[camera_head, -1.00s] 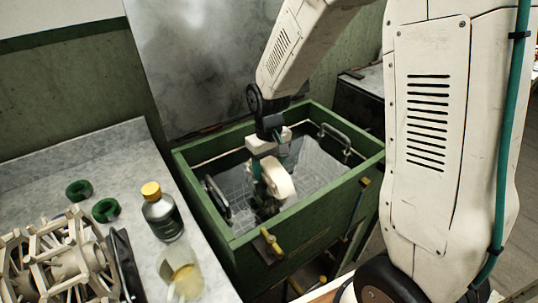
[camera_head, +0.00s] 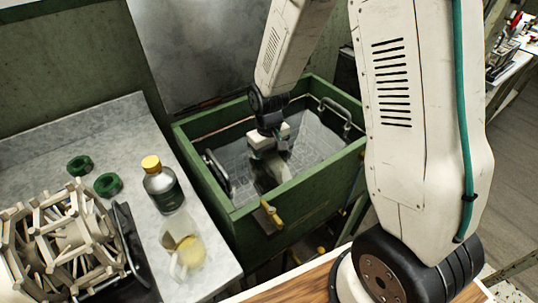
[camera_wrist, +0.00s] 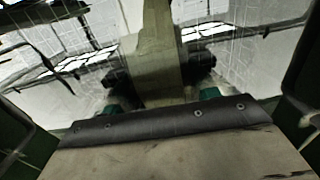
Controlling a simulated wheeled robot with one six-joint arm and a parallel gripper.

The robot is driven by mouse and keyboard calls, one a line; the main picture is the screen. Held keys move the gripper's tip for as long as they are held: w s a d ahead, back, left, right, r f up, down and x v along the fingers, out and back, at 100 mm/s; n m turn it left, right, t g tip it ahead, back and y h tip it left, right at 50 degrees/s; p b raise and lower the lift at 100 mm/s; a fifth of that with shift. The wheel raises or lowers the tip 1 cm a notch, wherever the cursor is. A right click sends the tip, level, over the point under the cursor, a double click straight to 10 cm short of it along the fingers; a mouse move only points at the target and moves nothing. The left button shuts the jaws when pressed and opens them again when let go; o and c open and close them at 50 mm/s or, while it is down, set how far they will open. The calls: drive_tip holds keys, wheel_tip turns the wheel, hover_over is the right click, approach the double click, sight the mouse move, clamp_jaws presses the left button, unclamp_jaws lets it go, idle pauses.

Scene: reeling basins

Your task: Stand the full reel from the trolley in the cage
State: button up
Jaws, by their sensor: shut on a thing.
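My gripper (camera_head: 268,152) is down inside the green-walled basin (camera_head: 292,187), shut on the full reel (camera_head: 270,177). The reel shows as a pale, narrow, upright shape below the gripper. In the wrist view the reel (camera_wrist: 158,45) stands between the dark fingers of my gripper (camera_wrist: 160,78). The wire-mesh cage (camera_head: 318,142) lines the basin, with a handle at each end. The reel's lower part is hidden by the basin's front wall and dim light, so I cannot tell whether it touches the cage floor.
On the grey counter at left stand a yellow-capped bottle (camera_head: 162,186), a jug of yellowish liquid (camera_head: 183,248), two green rings (camera_head: 107,184) and a wooden frame reel (camera_head: 60,240). A yellow-handled valve (camera_head: 272,214) sticks out from the basin's front.

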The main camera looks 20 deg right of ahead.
drive_tip(key=o, duration=1.2)
drive_tip(key=shift+c, duration=0.2)
wheel_tip(320, 180, up, 8)
drive_tip(key=shift+f, duration=0.1)
drive_tip(key=s+g, duration=0.1)
drive_tip(key=s, duration=0.2)
drive_tip(key=shift+s+d, duration=0.1)
drive_tip(key=shift+s, duration=0.05)
drive_tip(key=s+d+r+m+t, duration=0.2)
drive_tip(key=s+d+r, duration=0.1)
drive_tip(key=s+r, duration=1.6)
drive_tip(key=shift+s+r+t, duration=0.25)
drive_tip(key=shift+s+t, duration=0.05)
drive_tip(key=shift+s, duration=0.6)
